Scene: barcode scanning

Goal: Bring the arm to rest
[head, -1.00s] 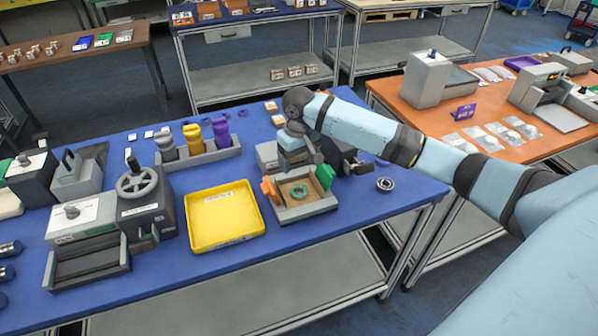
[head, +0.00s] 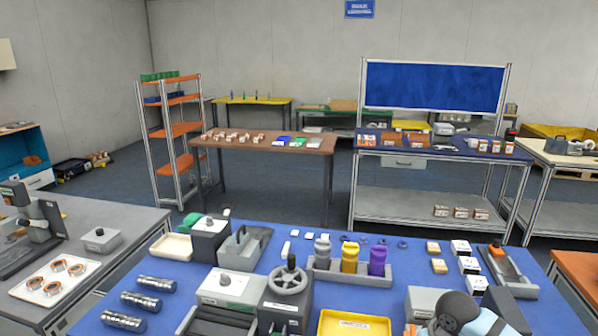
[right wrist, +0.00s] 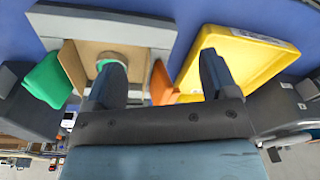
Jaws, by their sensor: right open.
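My right arm (head: 468,314) shows only as a rounded grey and light-blue part at the bottom right of the head view; its gripper is below the picture there. In the right wrist view my right gripper (right wrist: 160,78) is open, with two dark fingers apart and nothing held between them. Beyond it is a grey fixture (right wrist: 110,27) with a brown floor, a green block (right wrist: 44,82) and an orange block (right wrist: 160,84). A round ring (right wrist: 112,58) in the fixture is partly hidden by the left finger. My left gripper is in neither view.
A yellow tray (right wrist: 245,55) lies beside the fixture; its far edge shows in the head view (head: 352,324). The blue table (head: 270,258) also carries a handwheel press (head: 287,290), coloured bottles (head: 350,256) in a grey rack, and metal cylinders (head: 147,301) at left.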

